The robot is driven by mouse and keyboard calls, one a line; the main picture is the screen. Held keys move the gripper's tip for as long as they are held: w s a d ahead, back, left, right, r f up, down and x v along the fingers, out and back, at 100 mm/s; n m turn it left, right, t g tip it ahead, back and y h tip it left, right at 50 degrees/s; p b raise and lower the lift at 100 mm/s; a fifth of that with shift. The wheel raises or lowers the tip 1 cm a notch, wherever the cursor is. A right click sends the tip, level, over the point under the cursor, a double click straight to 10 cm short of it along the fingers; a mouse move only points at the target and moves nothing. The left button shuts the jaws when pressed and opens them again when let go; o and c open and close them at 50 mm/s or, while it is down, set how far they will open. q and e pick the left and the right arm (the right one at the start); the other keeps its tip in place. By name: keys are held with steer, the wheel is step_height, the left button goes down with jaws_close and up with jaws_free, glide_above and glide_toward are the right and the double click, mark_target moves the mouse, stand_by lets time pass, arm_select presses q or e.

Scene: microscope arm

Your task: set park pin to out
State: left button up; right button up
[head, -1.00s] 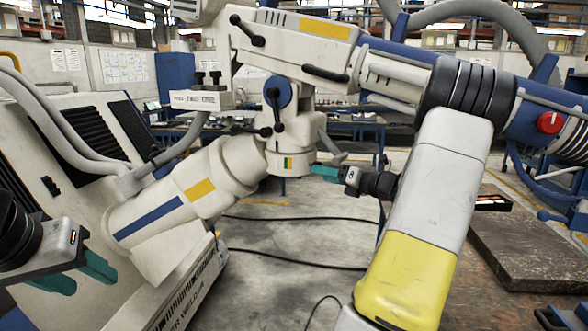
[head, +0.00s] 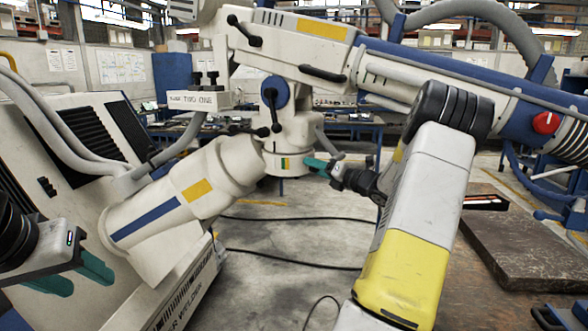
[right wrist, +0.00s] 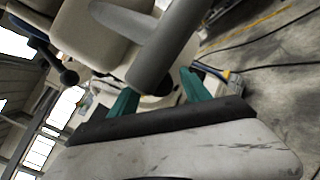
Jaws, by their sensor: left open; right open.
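The white microscope arm (head: 225,180) carries several black-knobbed levers, one on the blue round joint (head: 276,92). No part is clearly marked as the park pin. A grey rod (head: 328,143) sticks out beside the white column, just above my right gripper (head: 314,166). That gripper's teal fingers are close to the column's lower collar, by a coloured label (head: 286,163). In the right wrist view, a thick grey cylinder (right wrist: 165,50) lies in front of my open right gripper (right wrist: 156,92); contact cannot be told. My left gripper (head: 82,280) is open and empty at the lower left.
A white cabinet with black vents (head: 75,135) stands at the left. A blue and white boom with a red knob (head: 545,122) crosses the upper right. A dark slab (head: 530,245) lies on the right-hand table. Black cables (head: 290,262) run across the floor.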

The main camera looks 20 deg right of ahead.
jaws_close()
stand_by(1.3)
